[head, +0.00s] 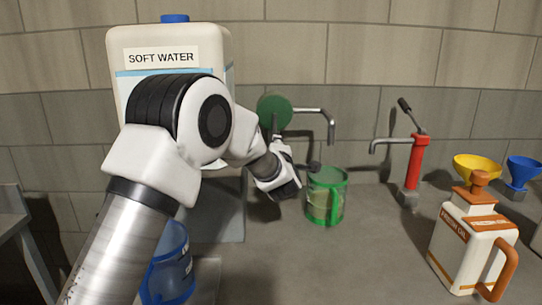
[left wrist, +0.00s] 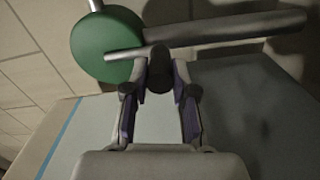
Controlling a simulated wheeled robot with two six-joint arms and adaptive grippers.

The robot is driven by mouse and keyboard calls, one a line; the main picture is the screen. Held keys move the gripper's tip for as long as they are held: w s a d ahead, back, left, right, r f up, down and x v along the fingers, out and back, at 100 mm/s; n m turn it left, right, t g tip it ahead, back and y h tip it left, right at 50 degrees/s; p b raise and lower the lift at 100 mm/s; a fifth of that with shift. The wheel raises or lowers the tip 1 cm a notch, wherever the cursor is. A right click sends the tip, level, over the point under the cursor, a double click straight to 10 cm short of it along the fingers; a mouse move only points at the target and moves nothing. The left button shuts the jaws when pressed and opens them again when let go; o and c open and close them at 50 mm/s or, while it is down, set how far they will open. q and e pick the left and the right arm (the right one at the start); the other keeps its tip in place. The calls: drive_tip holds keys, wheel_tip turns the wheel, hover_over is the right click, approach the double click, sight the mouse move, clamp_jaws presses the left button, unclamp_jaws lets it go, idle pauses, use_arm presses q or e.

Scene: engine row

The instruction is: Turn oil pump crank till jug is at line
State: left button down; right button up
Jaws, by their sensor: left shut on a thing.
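The oil pump has a round green body (head: 275,112) on the wall with a grey spout (head: 328,125) pointing down. The pump also shows in the left wrist view (left wrist: 105,45), with a thin pale crank arm (left wrist: 124,54). My left gripper (head: 278,146) is just below the green body. In the left wrist view its fingers (left wrist: 159,72) are shut on the dark crank handle (left wrist: 159,78). A clear jug (head: 325,196) with green rim and frame stands on the counter below the spout. Contents show inside it, but their level against a line is too small to tell. My right gripper is out of view.
A red hand pump (head: 415,162) stands right of the jug. Yellow (head: 477,167) and blue (head: 523,172) funnels and a white-and-orange oil can (head: 472,242) are further right. A large soft water container (head: 170,45) stands behind my left arm. The counter front centre is clear.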

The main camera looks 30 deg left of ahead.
use_arm(q)
drive_tip(key=shift+w+d+n, duration=0.15)
drive_tip(key=shift+d+n, duration=0.05)
drive_tip(key=shift+n, duration=0.1)
drive_tip(key=c, duration=0.9)
unclamp_jaws()
drive_tip(key=v, duration=1.2)
